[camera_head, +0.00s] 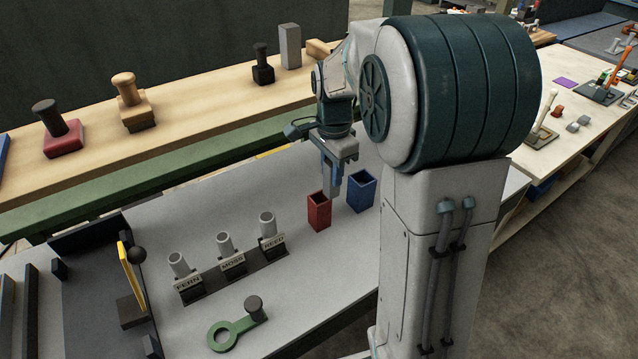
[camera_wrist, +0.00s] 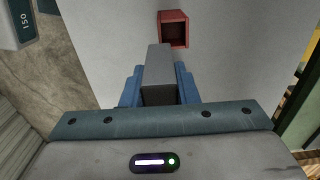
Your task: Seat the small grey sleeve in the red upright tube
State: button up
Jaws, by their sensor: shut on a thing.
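The red upright tube (camera_head: 318,213) is square and open at the top, and stands on the grey bench. Its dark opening shows in the wrist view, where the red tube (camera_wrist: 174,15) is just beyond the sleeve's far end. My gripper (camera_head: 332,172) is shut on the small grey sleeve (camera_wrist: 158,65), which sits between its blue fingers. In the head view the sleeve (camera_head: 331,186) points down beside the red tube's upper right edge, not inside it. I cannot tell the exact gap.
A blue square tube (camera_head: 361,193) stands close to the right of the red one. Labelled holders with pale cylinders (camera_head: 224,247) stand to the left. A green ring-ended part (camera_head: 232,331) lies at the front. Clear grey bench (camera_head: 240,195) lies behind the holders.

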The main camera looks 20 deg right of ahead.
jog(key=shift+w+a+f+p, duration=0.15)
jog(key=shift+w+a+f, duration=0.2)
jog(key=shift+f, duration=0.6)
jog(key=shift+w+a+f+p, duration=0.1)
jog(key=shift+a+f, duration=0.3)
jog(key=shift+f, duration=0.5)
jog(key=shift+w+a+f+p, duration=0.15)
jog(key=shift+w+a+f, duration=0.2)
jog(key=shift+f, duration=0.6)
jog(key=shift+s, duration=0.1)
jog(key=shift+f, duration=0.2)
jog(key=o, duration=1)
jog(key=shift+o, duration=0.2)
